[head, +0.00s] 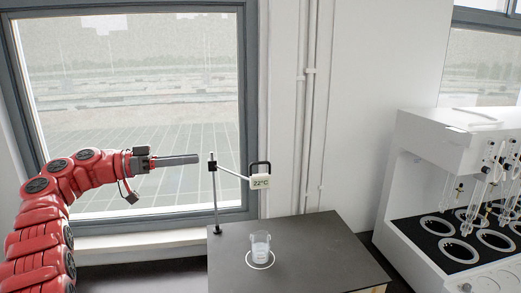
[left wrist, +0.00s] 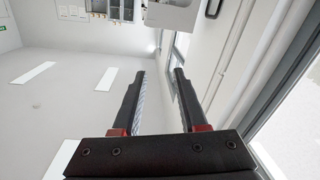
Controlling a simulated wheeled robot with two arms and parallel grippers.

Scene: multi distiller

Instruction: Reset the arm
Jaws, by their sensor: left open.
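My red left arm reaches in from the left in the head view, and its gripper (head: 196,160) points to the right in front of the window. In the left wrist view the two fingers of the left gripper (left wrist: 158,75) stand apart with nothing between them, so it is open and empty. In the head view its tips are close to the upper part of a thin metal stand (head: 215,195); I cannot tell whether they touch. My right gripper is not in view.
A white distiller (head: 440,140) with glass tubes and several ringed holes stands at the right. The table's right part is clear.

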